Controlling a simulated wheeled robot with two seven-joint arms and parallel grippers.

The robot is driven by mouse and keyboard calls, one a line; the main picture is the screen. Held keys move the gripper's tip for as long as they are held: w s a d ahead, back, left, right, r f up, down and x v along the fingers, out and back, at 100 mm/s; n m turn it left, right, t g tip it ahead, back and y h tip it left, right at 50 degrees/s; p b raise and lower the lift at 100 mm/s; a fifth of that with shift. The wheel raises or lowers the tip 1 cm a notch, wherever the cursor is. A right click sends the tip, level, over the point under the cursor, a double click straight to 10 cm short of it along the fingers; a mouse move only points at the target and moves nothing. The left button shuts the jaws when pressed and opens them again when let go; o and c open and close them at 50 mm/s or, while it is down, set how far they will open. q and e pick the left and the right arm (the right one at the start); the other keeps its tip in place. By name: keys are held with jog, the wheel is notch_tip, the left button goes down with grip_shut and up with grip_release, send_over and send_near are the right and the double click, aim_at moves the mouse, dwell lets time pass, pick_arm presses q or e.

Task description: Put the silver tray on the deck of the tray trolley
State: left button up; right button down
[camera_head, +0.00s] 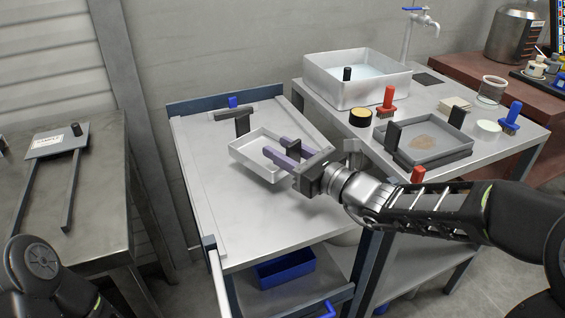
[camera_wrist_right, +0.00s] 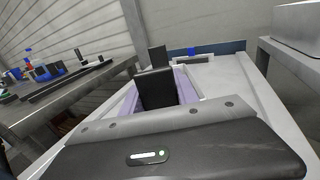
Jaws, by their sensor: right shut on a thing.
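The silver tray (camera_head: 250,137) is a shallow light-metal tray over the deck of the tray trolley (camera_head: 240,215), towards its far half. A dark upright handle (camera_head: 242,124) stands at its far end. My right gripper (camera_head: 274,146), with purple fingers, reaches in from the right and is shut on the tray's near side, where the arm hides part of it. In the right wrist view two dark handles (camera_wrist_right: 155,88) show between the fingers. I cannot tell whether the tray touches the deck. My left gripper is out of view.
Left is a metal table (camera_head: 100,220) with a grey fork-like frame (camera_head: 58,142). Right is a bench (camera_head: 470,150) with a white basin (camera_head: 355,85), a grey tray (camera_head: 430,150) and brushes (camera_head: 387,98). A blue bin (camera_head: 285,270) sits under the deck. The near deck is clear.

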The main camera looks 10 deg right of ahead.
jog(key=shift+f+b, duration=0.35)
jog(key=shift+f, duration=1.2)
jog(key=shift+f, duration=0.2)
jog(key=c, duration=0.9)
grip_release()
jog(key=shift+r, duration=0.25)
jog(key=p+v, duration=0.1)
jog(key=v, duration=1.1)
jog(key=shift+f+p, duration=0.1)
jog(key=shift+p, duration=0.2)
